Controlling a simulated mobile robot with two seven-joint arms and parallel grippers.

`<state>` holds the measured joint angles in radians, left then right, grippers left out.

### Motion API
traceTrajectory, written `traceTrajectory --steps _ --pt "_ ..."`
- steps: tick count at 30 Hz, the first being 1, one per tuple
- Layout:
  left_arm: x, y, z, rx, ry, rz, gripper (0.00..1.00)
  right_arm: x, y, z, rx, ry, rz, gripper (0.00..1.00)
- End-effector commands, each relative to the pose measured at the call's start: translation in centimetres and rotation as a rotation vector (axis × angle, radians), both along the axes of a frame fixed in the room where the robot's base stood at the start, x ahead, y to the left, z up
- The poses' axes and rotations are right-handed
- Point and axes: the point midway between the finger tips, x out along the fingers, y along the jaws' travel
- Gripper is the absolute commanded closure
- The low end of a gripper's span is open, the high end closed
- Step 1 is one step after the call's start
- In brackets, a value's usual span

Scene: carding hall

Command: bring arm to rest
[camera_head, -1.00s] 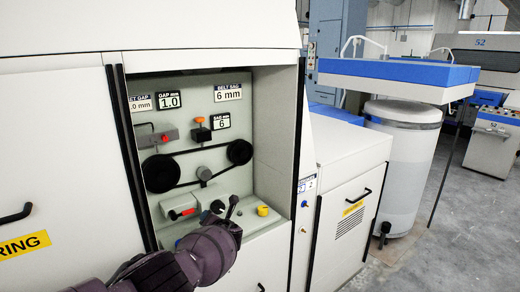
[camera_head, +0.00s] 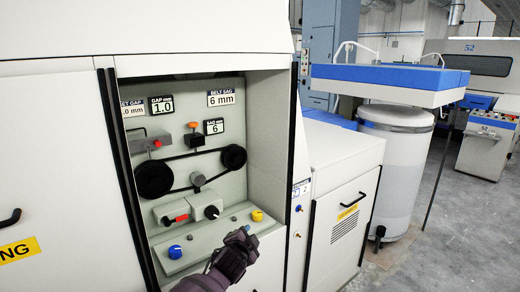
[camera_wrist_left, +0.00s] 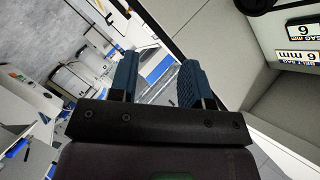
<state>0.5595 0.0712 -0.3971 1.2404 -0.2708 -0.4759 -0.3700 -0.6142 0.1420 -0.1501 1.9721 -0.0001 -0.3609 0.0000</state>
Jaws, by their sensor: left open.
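My left gripper (camera_head: 243,236) is at the lower right front corner of the open machine bay, near the yellow knob. In the left wrist view its two blue fingers (camera_wrist_left: 154,78) stand apart with nothing between them. The gripper is open and empty. My left arm comes in from the bottom of the head view. My right gripper is in neither view.
The bay holds a panel with black pulleys (camera_head: 154,179), a belt, a red-handled block (camera_head: 176,217), a blue knob (camera_head: 175,252) and a yellow knob (camera_head: 257,215). A white cabinet (camera_head: 340,225) stands right of the bay. Grey floor (camera_head: 450,240) is open at far right.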

Motion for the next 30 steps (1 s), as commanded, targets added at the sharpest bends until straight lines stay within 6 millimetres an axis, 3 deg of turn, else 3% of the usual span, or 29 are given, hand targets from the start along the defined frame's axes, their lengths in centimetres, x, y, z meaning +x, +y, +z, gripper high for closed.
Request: traceTrajectory --steps 6,12,23,30 --pt "-6.1 4.3 -1.8 -0.422 0.056 0.088 0.56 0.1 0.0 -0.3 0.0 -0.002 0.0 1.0" --pt "-11.9 9.0 -3.3 -0.678 0.086 0.172 0.56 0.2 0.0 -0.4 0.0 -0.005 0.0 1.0" --pt "-23.8 17.5 -7.7 -0.83 0.131 0.34 0.56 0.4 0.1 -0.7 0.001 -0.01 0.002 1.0" --pt "-32.9 22.2 -13.2 -0.801 0.228 0.489 0.56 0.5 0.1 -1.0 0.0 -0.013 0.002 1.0"
